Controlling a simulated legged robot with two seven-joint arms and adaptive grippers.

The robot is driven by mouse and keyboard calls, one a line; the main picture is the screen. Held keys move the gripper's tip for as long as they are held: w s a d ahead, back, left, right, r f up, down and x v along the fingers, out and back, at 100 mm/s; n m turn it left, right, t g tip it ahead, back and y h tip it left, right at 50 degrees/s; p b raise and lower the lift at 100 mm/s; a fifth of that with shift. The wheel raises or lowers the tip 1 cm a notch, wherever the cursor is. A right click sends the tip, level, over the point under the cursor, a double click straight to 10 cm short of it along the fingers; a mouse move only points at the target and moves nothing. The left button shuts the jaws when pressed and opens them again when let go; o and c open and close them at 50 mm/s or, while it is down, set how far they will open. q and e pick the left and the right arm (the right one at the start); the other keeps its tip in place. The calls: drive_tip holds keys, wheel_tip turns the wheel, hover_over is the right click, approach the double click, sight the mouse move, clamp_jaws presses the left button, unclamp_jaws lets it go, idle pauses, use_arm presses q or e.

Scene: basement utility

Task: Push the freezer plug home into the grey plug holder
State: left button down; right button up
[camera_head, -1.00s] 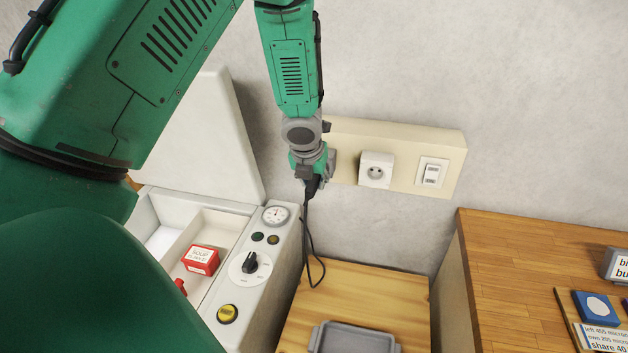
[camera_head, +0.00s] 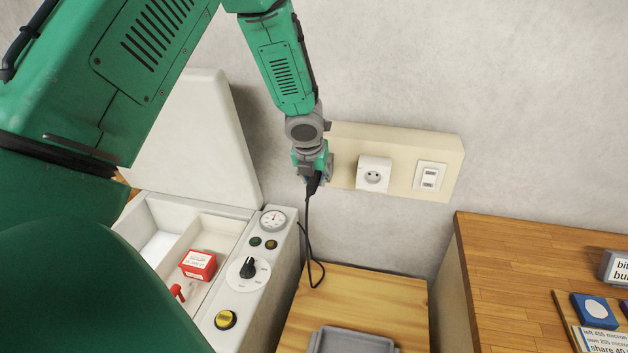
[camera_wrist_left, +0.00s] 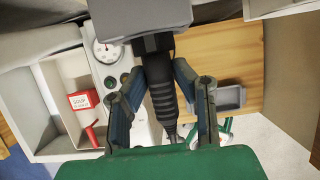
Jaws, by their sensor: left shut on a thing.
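My left gripper (camera_head: 315,176) is at the left end of the cream wall panel, left of the white socket. It is shut on the black freezer plug (camera_head: 313,186), whose cord hangs down. In the left wrist view the ribbed plug (camera_wrist_left: 162,90) sits between the two fingers (camera_wrist_left: 160,105), its head against or just in front of a grey block, which looks like the grey plug holder (camera_wrist_left: 145,18). How deep the plug sits cannot be told. In the head view the gripper mostly hides the holder. My right gripper is not in view.
The white socket (camera_head: 373,174) and a switch plate (camera_head: 430,177) are on the panel (camera_head: 402,163). The open freezer (camera_head: 280,275) stands at left, with a red box (camera_head: 198,265) inside. A grey tray (camera_head: 352,341) lies on the wooden top below. A wooden counter (camera_head: 500,275) is at right.

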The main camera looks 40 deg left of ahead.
use_arm(q)
drive_tip(key=shift+w+a, duration=0.3)
drive_tip(key=shift+w, duration=0.15)
drive_tip(key=c, duration=1.2)
unclamp_jaws()
drive_tip(key=shift+s+r, duration=0.1)
drive_tip(key=shift+r, duration=0.2)
drive_tip(key=v, duration=1)
drive_tip(key=shift+d+r, duration=0.15)
drive_tip(key=shift+s+r, duration=0.2)
drive_tip(key=shift+r, duration=0.2)
